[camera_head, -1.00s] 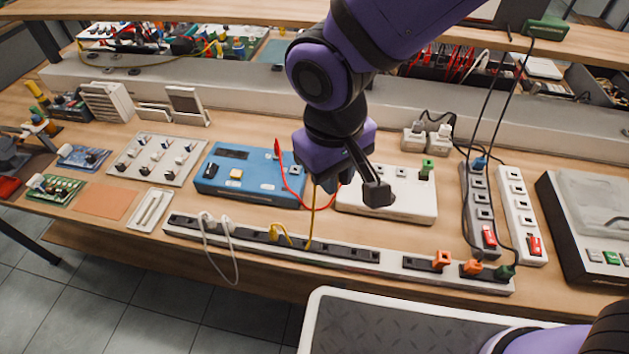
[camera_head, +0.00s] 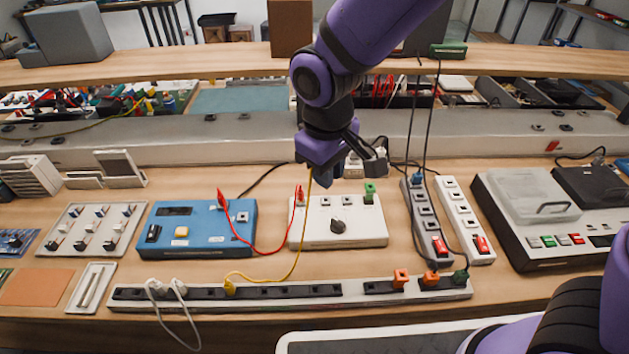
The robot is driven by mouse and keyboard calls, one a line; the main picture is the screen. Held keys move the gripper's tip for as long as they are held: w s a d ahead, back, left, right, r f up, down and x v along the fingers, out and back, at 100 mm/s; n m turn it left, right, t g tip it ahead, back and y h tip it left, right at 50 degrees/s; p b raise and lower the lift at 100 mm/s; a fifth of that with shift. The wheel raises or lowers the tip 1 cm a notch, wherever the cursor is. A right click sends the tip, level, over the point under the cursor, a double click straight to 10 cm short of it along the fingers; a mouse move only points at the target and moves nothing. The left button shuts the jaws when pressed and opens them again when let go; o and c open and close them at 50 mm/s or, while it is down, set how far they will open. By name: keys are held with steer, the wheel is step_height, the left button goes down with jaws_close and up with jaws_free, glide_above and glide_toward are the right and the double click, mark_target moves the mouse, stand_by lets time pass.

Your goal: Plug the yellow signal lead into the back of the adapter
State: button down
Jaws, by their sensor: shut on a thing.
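The yellow lead (camera_head: 301,245) runs from a yellow plug (camera_head: 229,288) in the long front power strip (camera_head: 260,302) up to my gripper (camera_head: 328,175). My gripper is shut on the upper end of the yellow lead; the held plug itself is mostly hidden by the fingers. My gripper hangs above and behind the white box with a black knob (camera_head: 312,226). White block-shaped plugs, possibly the adapter (camera_head: 354,168), stand just right of and behind my gripper, partly covered by it. I cannot tell whether the lead's end touches anything.
A blue instrument (camera_head: 190,243) stands left of the white box, joined to it by a red lead (camera_head: 262,250). A green plug (camera_head: 369,190) sticks up from the white box.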

steer(key=w+d, duration=1.3)
steer(key=w, duration=0.3)
steer(key=f, duration=1.2)
steer(key=shift+s+a+f, duration=0.1)
steer(key=shift+s+f, duration=0.15)
steer(key=shift+f, duration=0.1)
steer(key=shift+w+f, duration=0.1)
steer(key=shift+f, duration=1)
steer(key=shift+f, duration=1)
stand_by(2.8)
